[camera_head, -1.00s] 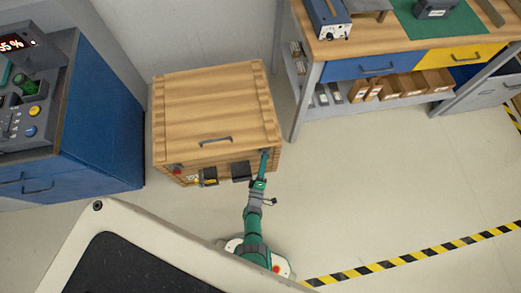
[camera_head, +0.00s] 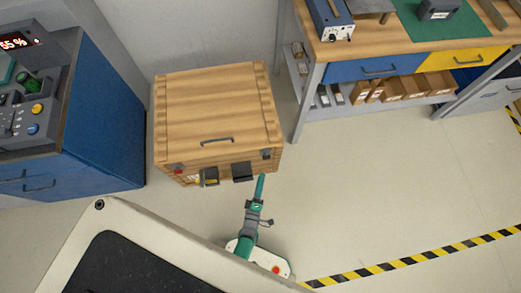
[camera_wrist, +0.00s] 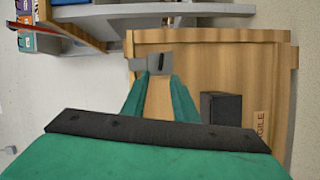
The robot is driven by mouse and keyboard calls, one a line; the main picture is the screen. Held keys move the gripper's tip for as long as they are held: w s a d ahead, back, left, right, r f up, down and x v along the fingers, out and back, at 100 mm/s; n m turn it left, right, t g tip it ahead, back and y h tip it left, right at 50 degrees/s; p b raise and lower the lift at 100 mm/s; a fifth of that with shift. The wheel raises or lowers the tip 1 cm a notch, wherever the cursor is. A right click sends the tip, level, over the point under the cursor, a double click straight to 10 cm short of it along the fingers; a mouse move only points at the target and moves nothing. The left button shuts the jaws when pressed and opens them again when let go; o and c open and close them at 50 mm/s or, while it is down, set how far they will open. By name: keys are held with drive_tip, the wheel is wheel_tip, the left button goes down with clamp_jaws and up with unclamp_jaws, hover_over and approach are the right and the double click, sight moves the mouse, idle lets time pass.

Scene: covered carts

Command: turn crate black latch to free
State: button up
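The wooden crate (camera_head: 210,110) stands on the floor with its lid down. The black latch (camera_head: 266,154) is at the right end of its front face, near the lid edge. In the wrist view the latch (camera_wrist: 161,62) is a short dark bar on a grey plate, beyond my fingertips. My gripper (camera_head: 262,177) is in front of the crate, below the latch and apart from it. In the wrist view its two green fingers (camera_wrist: 161,80) are spread with the crate's wood showing between them, holding nothing.
A red latch (camera_head: 178,170) is at the front face's left end. Two dark boxes (camera_head: 242,171) stick out from the front, and a handle (camera_head: 217,140) is on the lid. A blue cabinet (camera_head: 100,130) stands left, a workbench (camera_head: 400,60) right. Floor to the right is clear.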

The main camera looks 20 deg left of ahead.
drive_tip(key=shift+s, duration=0.1)
drive_tip(key=shift+o, duration=1.1)
drive_tip(key=o, duration=0.4)
drive_tip(key=shift+w+d, duration=0.15)
drive_tip(key=shift+w, duration=0.05)
drive_tip(key=shift+c, duration=0.2)
drive_tip(key=w+d+f+m+g+h, duration=0.25)
drive_tip(key=w+d+m+g, duration=0.2)
drive_tip(key=w+d, duration=0.35)
wheel_tip(320, 180, up, 14)
drive_tip(key=m+g+y, duration=0.3)
drive_tip(key=m+g, duration=0.5)
drive_tip(key=g, duration=0.2)
hover_over(267, 158)
drive_tip(key=s+d, duration=0.3)
drive_tip(key=d, duration=0.2)
drive_tip(key=shift+n, duration=0.25)
drive_tip(key=x, duration=1)
drive_tip(key=shift+w+a+f, duration=0.25)
drive_tip(key=shift+a, duration=0.1)
